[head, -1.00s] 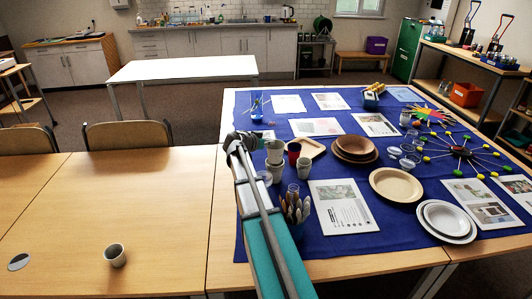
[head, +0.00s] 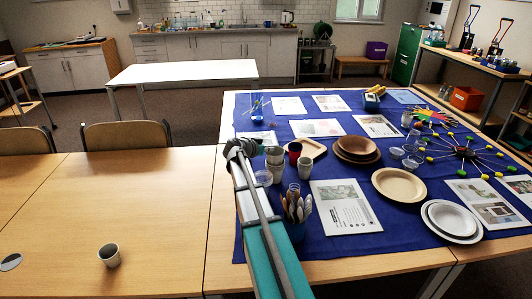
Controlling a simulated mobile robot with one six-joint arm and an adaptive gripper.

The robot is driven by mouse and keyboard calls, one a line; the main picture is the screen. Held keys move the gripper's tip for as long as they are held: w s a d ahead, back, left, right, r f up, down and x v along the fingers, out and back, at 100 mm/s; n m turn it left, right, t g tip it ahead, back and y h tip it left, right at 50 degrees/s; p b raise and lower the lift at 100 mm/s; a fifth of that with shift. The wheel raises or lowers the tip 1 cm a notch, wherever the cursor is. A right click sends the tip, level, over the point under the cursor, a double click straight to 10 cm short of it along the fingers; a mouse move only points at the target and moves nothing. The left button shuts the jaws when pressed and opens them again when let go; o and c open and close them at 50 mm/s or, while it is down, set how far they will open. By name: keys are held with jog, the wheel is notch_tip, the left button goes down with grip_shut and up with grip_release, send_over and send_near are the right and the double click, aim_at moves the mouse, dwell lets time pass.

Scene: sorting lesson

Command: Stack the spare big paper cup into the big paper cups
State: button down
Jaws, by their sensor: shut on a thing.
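My gripper (head: 246,149) is over the left edge of the blue cloth, beside the big paper cups. It is shut on a pale big paper cup (head: 274,155), which is upright at the top of the big paper cups (head: 276,174). The fingertips are small and partly hidden by my arm, and I cannot tell how deep the upper cup sits. A clear cup (head: 263,178) stands just left of the stack.
A red cup (head: 294,151) and pale smaller cups (head: 304,167) stand close right of the stack. A pot of cutlery (head: 296,209) is in front. Brown plates (head: 357,149) lie further right. A lone paper cup (head: 109,255) stands on the otherwise mostly clear left table (head: 150,205).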

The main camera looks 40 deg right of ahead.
jog(key=shift+f, duration=0.1)
jog(key=c, duration=0.8)
grip_release()
jog(key=shift+a+r, duration=0.1)
jog(key=shift+r, duration=0.15)
jog(key=p+v, duration=0.4)
jog(key=v, duration=0.7)
jog(key=shift+a+r+p, duration=0.15)
jog(key=shift+a+p, duration=0.15)
jog(key=shift+s, duration=0.15)
